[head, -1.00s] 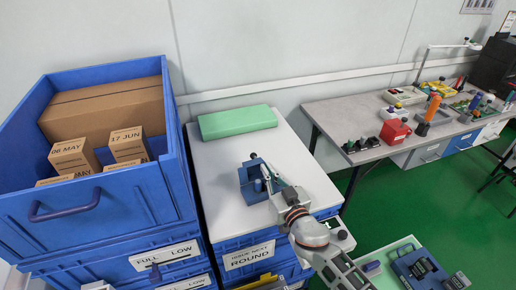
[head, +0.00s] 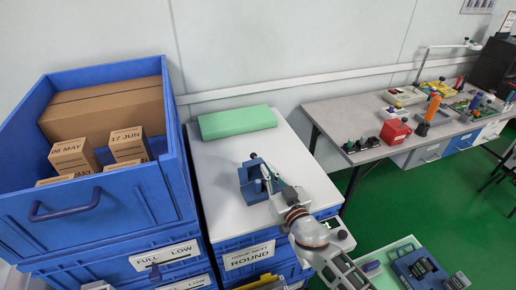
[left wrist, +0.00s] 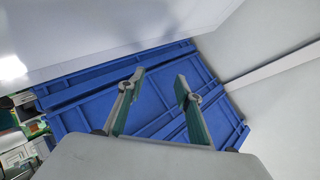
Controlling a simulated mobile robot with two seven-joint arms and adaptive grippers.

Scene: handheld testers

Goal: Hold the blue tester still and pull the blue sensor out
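A blue block-shaped object (head: 249,186), which looks like the blue tester or a holder with it, sits on the white worktop by its front part. My right gripper (head: 270,179) reaches it from the lower right, its fingers at the object's right side. The fingers overlap the object, and I cannot tell whether they are closed on it. The blue sensor cannot be made out separately. My left gripper (left wrist: 160,76) shows in the left wrist view with its two green-padded fingers apart and nothing between them. It is not visible in the head view.
A green block (head: 237,122) lies at the back of the white worktop (head: 218,160). A tall blue crate (head: 110,212) with cartons stands on the left. A grey bench (head: 352,112) with a red box (head: 395,131) is on the right. The worktop is otherwise clear.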

